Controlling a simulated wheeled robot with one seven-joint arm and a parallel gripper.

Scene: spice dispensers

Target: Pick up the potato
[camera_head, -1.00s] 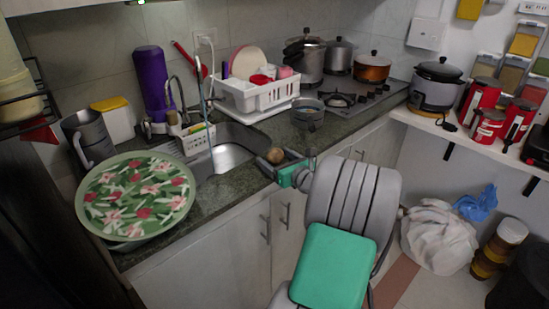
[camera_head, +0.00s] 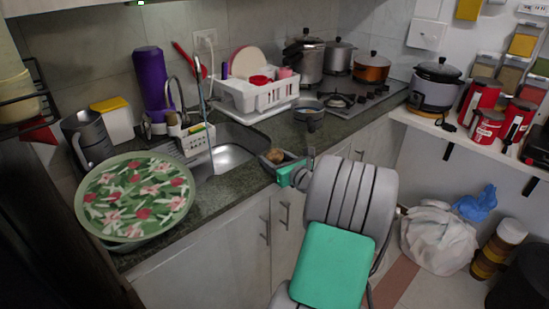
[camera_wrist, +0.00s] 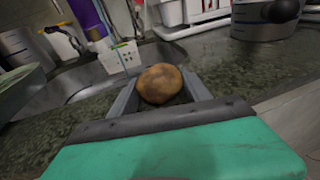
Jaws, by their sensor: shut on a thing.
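The potato (camera_head: 275,156) is brown and round, at the front edge of the green-grey counter, right of the sink. It also shows in the wrist view (camera_wrist: 160,83), between the two grey fingers. My gripper (camera_head: 277,160) is shut on the potato, one finger on each side. In the wrist view my gripper (camera_wrist: 160,92) has its green body at the bottom. I cannot tell from the pictures how far the potato is above the counter.
The sink (camera_head: 225,155) is left of the potato. A floral tray (camera_head: 135,198) lies at the counter's left. A white dish rack (camera_head: 258,95) stands behind, and a small pan (camera_head: 308,111) is near the stove (camera_head: 350,98). Bare counter (camera_head: 215,200) lies in front of the sink.

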